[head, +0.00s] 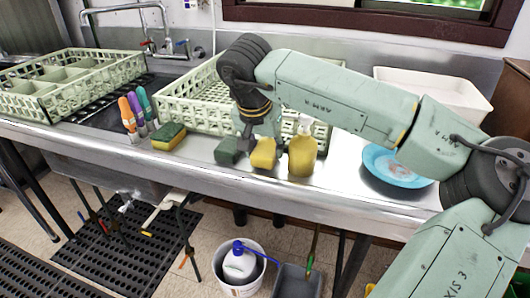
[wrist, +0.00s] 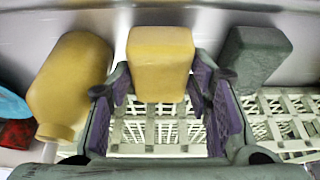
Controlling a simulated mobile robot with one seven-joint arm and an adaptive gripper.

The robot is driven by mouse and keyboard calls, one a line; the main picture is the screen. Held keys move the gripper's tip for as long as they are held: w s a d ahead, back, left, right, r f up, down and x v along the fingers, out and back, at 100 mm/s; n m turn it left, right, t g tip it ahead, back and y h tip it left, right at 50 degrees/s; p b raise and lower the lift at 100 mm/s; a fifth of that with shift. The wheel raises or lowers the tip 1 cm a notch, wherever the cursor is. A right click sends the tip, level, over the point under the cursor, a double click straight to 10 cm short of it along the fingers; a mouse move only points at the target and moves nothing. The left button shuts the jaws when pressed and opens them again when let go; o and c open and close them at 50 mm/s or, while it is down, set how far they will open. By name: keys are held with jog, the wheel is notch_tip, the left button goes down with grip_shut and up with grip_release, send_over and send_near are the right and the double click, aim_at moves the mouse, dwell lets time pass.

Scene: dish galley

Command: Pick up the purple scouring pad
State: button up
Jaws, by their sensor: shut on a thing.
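My gripper (head: 263,139) is at the front of the steel counter, shut on a yellow block-shaped sponge (head: 263,155). In the wrist view the yellow sponge (wrist: 160,55) sits between the two fingertips of my gripper (wrist: 160,86). The inner faces of the fingers look purple. I cannot tell whether the sponge still touches the counter. No purple scouring pad shows apart in either view. A dark green pad (head: 228,151) lies just left of the gripper; in the wrist view the pad (wrist: 254,55) is on the right.
A yellow bottle (head: 302,156) stands close right of my gripper. A green-and-yellow sponge (head: 169,137) and upright orange, purple and teal brushes (head: 137,112) are further left. A pale rack (head: 190,108) is behind. Blue plates (head: 392,168) lie right. The counter's front edge (head: 200,172) is near.

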aim_at(264, 151)
notch_tip(264, 151, up, 6)
jog(key=shift+r+b, duration=0.1)
jog(key=shift+b, duration=0.5)
jog(key=s+a+b, duration=0.2)
jog(key=s+a, duration=0.1)
jog(key=s, duration=0.6)
jog(key=s+a+b, duration=0.2)
jog(key=s+a, duration=0.1)
jog(key=s, duration=0.6)
jog(key=shift+s, duration=0.35)
jog(key=o, duration=0.4)
jog(key=c, duration=0.5)
jog(key=shift+f, duration=0.2)
